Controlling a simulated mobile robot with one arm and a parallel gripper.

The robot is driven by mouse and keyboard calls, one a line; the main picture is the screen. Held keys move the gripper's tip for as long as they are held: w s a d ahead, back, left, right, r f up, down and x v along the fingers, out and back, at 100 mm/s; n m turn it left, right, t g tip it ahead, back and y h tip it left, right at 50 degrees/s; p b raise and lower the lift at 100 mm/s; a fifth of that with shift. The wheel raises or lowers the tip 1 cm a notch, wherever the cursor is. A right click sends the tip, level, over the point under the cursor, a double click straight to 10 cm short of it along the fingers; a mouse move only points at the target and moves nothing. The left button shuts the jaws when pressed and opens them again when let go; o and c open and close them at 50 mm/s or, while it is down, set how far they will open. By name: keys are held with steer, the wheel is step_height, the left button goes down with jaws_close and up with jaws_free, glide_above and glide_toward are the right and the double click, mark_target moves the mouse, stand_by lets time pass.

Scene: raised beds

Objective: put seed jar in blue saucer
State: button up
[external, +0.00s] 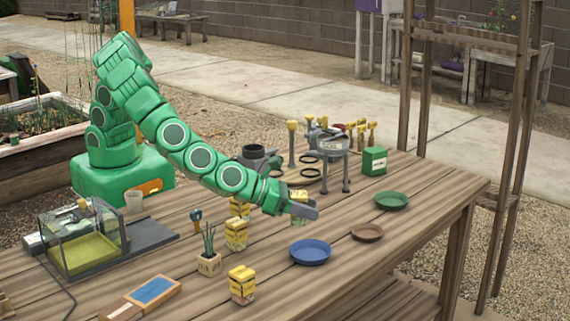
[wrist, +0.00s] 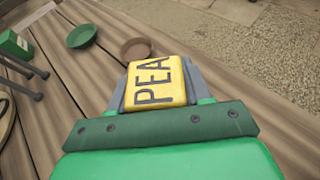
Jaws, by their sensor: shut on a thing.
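My gripper (external: 302,209) is shut on a seed jar (external: 298,193) with a yellow top, held above the table. In the wrist view the jar's yellow top (wrist: 158,82) reads "PEA" and sits between the grey fingers. The blue saucer (external: 310,251) lies empty on the table, below the gripper in the external view and apart from it. The saucer does not show in the wrist view. Most of the held jar's body is hidden by the gripper.
Similar yellow jars stand to the left, one at the front (external: 242,285) and one behind it (external: 236,234). A brown saucer (external: 367,232) and a green saucer (external: 391,200) lie to the right. A potted plant (external: 209,262) and a metal stand (external: 328,150) are nearby.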

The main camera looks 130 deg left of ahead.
steer(key=shift+w+a+f, duration=0.15)
steer(key=shift+w+f, duration=0.75)
steer(key=shift+f, duration=0.2)
steer(key=shift+w+a+f, duration=0.15)
steer(key=shift+w+f, duration=0.75)
steer(key=shift+f, duration=0.2)
steer(key=shift+w+f, duration=0.1)
steer(key=shift+f, duration=1.5)
steer(key=o, duration=1.1)
steer(key=shift+f, duration=0.1)
steer(key=shift+s+d+r, duration=0.3)
steer(key=shift+d, duration=0.1)
steer(key=v, duration=1.1)
steer(key=shift+a, duration=0.1)
